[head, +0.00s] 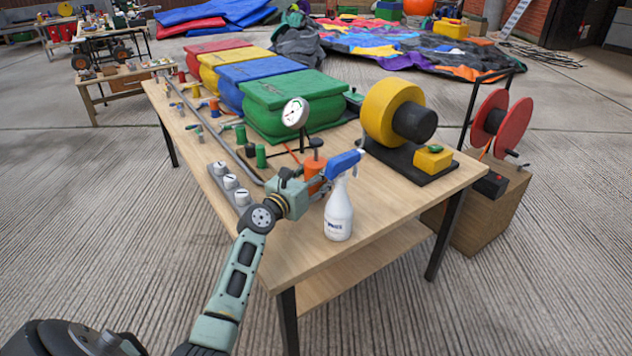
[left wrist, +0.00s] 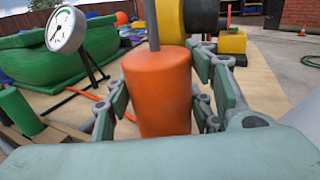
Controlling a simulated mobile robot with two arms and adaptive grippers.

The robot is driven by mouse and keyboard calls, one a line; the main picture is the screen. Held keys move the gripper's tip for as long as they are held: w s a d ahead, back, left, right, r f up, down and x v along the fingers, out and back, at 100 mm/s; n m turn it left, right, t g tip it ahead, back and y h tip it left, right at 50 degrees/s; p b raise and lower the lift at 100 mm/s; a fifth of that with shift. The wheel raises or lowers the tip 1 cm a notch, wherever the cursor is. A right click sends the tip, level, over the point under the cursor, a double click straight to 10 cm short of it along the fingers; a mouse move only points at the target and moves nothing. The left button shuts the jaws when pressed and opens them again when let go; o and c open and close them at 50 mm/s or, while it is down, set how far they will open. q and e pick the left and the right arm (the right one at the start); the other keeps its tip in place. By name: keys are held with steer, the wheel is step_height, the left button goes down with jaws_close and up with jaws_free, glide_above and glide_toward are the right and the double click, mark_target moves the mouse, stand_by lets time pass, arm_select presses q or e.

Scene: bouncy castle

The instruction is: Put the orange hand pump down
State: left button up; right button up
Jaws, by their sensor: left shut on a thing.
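The orange hand pump (head: 313,168) is upright near the front end of the workbench, with a dark rod and knob on top. My left gripper (head: 308,184) is shut around its body. In the left wrist view the orange hand pump (left wrist: 157,90) stands between the fingers of the left gripper (left wrist: 160,105). Its lower end is hidden, so I cannot tell whether it touches the bench. My right gripper is not in view.
A white spray bottle (head: 338,212) with a blue head stands close in front of the pump. A gauge (head: 295,112), a yellow blower (head: 385,108) and a green block (head: 292,98) stand behind. White dials (head: 230,181) lie left. Bare wooden bench top (head: 400,205) is at right.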

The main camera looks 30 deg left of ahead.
arm_select(q)
steer(key=shift+f+b, duration=0.3)
steer(key=shift+f, duration=0.5)
steer(key=shift+f, duration=0.2)
steer(key=o, duration=1.6)
steer(key=shift+c, duration=0.2)
